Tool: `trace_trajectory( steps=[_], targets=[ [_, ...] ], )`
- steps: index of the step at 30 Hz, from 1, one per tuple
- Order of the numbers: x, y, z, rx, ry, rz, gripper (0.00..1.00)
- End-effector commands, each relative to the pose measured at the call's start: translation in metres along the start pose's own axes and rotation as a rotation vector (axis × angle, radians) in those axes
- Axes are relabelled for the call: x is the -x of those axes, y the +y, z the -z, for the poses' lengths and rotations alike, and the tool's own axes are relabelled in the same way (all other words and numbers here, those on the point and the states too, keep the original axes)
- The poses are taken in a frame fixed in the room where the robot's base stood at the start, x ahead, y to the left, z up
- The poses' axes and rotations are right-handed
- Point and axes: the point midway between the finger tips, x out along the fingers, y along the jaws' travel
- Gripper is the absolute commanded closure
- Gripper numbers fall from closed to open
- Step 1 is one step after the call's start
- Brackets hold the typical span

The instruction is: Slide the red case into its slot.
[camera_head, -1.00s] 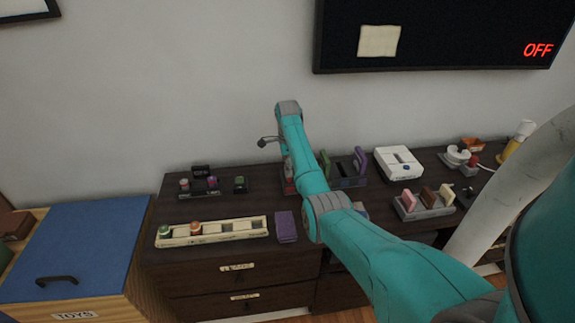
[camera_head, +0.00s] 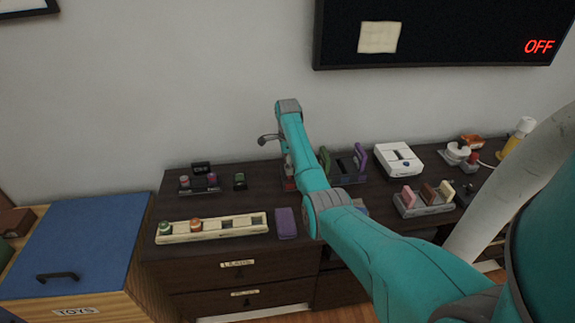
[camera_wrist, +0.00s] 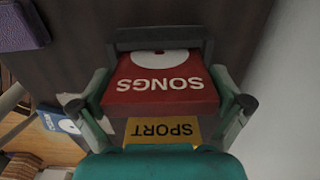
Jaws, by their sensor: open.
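The red case (camera_wrist: 160,85), marked SONGS, lies between the fingers of my gripper (camera_wrist: 160,97) in the wrist view, its lettering upside down. My gripper is open, with one finger on each side of the case; contact cannot be told. A dark grey frame (camera_wrist: 158,36) borders the case's far edge. A yellow SPORT label (camera_wrist: 162,130) shows behind the near edge. In the head view only a little red (camera_head: 289,184) shows beside my arm, which hides most of that spot. Which slot belongs to the red case cannot be told.
A dark rack (camera_head: 343,178) with a green case (camera_head: 325,160) and a purple case (camera_head: 361,158) stands right of my arm. A cream tray (camera_head: 240,227) and a purple block (camera_head: 286,222) lie at the front left. A white device (camera_head: 398,160) stands further right. The wall is close behind.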

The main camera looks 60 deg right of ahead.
Motion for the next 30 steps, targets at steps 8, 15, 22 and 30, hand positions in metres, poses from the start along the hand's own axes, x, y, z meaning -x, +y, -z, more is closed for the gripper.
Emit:
trace_trajectory(
  steps=[8,15,22,30],
  targets=[
    [0.042,-0.001,0.0,0.0,0.0,0.004,0.0],
    [0.067,-0.001,0.0,0.0,0.0,0.002,0.0],
    [0.07,0.0,0.0,0.0,0.0,0.001,0.0],
    [0.07,0.0,0.0,0.0,0.0,0.001,0.0]
  ],
)
